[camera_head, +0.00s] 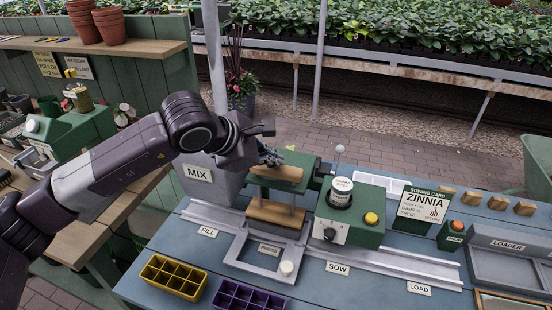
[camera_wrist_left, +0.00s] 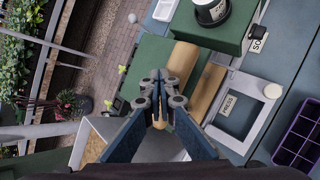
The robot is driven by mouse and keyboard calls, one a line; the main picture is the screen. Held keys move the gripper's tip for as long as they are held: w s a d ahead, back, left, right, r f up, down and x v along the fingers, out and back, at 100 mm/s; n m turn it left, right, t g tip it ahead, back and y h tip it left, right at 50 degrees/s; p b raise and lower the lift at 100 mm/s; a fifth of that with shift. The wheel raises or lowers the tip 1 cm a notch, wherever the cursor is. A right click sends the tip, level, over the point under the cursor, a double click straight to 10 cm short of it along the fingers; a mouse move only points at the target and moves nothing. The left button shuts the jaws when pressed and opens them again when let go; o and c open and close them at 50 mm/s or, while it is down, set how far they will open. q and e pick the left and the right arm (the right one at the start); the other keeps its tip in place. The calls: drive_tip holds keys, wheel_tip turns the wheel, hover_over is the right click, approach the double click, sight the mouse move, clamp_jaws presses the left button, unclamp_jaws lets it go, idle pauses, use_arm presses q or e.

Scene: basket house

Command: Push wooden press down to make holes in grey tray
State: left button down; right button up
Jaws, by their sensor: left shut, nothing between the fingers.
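The wooden press stands in a green frame on the blue bench, with an upper wooden bar (camera_head: 276,173) and a lower wooden block (camera_head: 275,214) on metal rods. The bar (camera_wrist_left: 183,60) and the block (camera_wrist_left: 207,88) also show in the wrist view. A grey tray-like frame (camera_head: 238,250) labelled PRESS lies below and in front of the block; it also shows in the wrist view (camera_wrist_left: 262,123). No holes are visible in it. My left gripper (camera_head: 272,158) is shut and empty, just above the upper bar; its fingertips (camera_wrist_left: 159,76) appear beside the bar. I cannot tell whether they touch it. My right gripper is out of view.
A grey MIX bin (camera_head: 207,184) stands left of the press. A green SOW machine (camera_head: 352,222) stands close on its right. Yellow (camera_head: 173,277) and purple (camera_head: 246,297) cell trays sit at the front. A grey rail (camera_head: 395,262) runs right toward LOAD.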

use_arm(q)
drive_tip(key=shift+f, duration=0.35)
drive_tip(key=shift+r, duration=0.1)
idle(0.4)
drive_tip(key=shift+r+p, duration=0.35)
drive_tip(key=shift+r, duration=1.85)
wheel_tip(320, 180, up, 5)
drive_tip(key=shift+r+p, duration=0.1)
drive_tip(key=shift+p, duration=0.8)
